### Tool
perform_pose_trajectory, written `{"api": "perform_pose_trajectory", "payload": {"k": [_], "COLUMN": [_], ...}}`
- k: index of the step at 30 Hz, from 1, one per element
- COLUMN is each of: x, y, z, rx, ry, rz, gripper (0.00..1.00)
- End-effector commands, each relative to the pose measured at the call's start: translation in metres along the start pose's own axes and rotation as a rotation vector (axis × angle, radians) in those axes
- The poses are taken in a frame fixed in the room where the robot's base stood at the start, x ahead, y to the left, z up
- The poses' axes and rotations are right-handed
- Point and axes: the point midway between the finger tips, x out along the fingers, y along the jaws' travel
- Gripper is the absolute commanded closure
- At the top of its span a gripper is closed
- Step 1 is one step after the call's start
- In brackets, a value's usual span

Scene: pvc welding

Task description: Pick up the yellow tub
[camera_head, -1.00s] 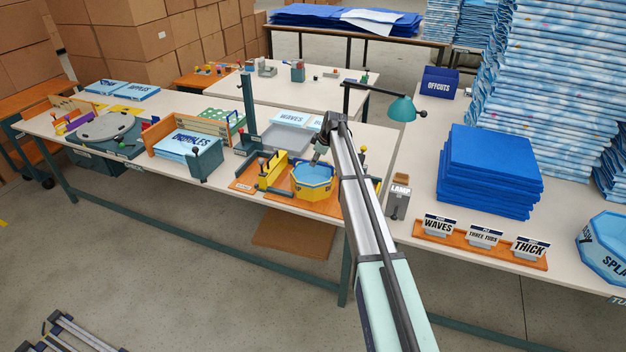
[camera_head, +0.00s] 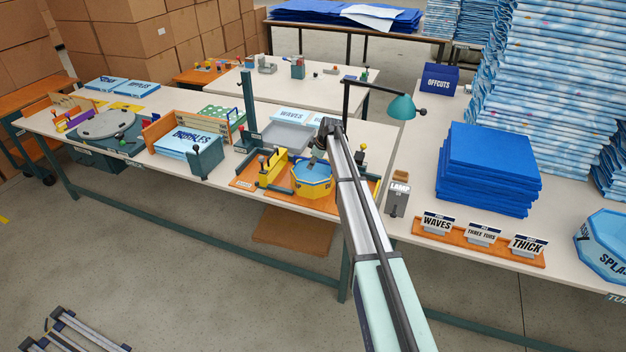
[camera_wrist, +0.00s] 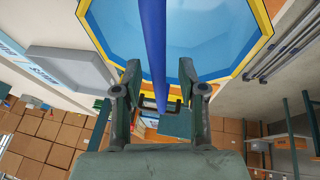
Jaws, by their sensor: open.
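The yellow tub (camera_head: 311,187) is an eight-sided tub with a blue inside, standing on an orange board (camera_head: 246,183) at the front of the bench. My gripper (camera_head: 317,161) is over the tub in the head view, partly hidden by my arm. In the wrist view, my gripper (camera_wrist: 158,80) has its two fingers apart. The tub's blue inside (camera_wrist: 215,40) and yellow rim fill the top of that view. A dark blue bar (camera_wrist: 154,45) runs between the fingers across the tub; what it belongs to is unclear. I cannot tell whether the fingers touch it.
A yellow block fixture (camera_head: 272,168) stands close left of the tub. A grey tray (camera_head: 287,137) lies behind it. A teal lamp (camera_head: 402,107) reaches over the bench on the right, near my arm. A teal post (camera_head: 248,105) stands to the left.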

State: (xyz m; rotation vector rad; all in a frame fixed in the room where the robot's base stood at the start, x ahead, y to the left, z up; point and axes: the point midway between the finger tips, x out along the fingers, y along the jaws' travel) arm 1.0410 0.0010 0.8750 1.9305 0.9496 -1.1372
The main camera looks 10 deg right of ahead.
Motion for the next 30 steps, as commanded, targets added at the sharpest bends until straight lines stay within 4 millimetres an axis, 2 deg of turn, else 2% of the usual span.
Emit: {"api": "perform_pose_trajectory", "payload": {"k": [16, 19, 20, 30], "x": [0.0018, 0.0019, 0.0019, 0.0016], "y": [-0.0004, -0.0004, -0.0004, -0.0004], "z": [0.0008, 0.0008, 0.0008, 0.0006], "rx": [0.000, 0.000, 0.000, 0.000], "ry": [0.000, 0.000, 0.000, 0.000], "rz": [0.000, 0.000, 0.000, 0.000], "gripper": [0.59, 0.94, 1.00, 1.00]}}
